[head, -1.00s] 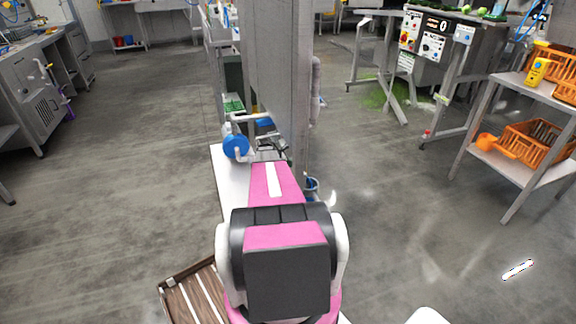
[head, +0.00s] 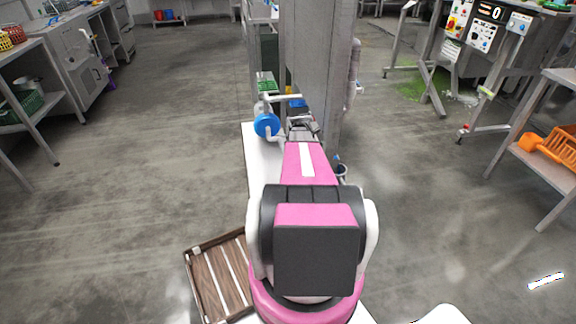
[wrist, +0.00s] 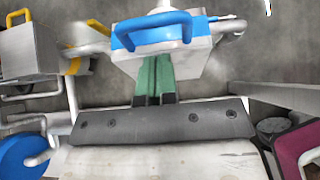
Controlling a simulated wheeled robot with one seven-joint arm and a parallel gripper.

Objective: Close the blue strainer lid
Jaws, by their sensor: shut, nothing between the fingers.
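In the wrist view, a blue handle (wrist: 158,30) arches over a pale grey box-like body (wrist: 190,55) on white pipes, which I take to be the blue strainer. I cannot tell from this angle how far its lid stands open. My gripper (wrist: 157,62) points at this body with its green fingers together and nothing between them. The fingertips overlap its near side just below the handle; whether they touch it is unclear. In the head view my pink arm hides most of the gripper and the strainer.
A yellow-handled grey box (wrist: 28,48) stands left in the wrist view. A blue round part (head: 266,124) sits on white piping beside a grey pillar (head: 310,70). A wooden slatted crate (head: 190,262) lies low left. Open floor (head: 165,150) spreads on the left.

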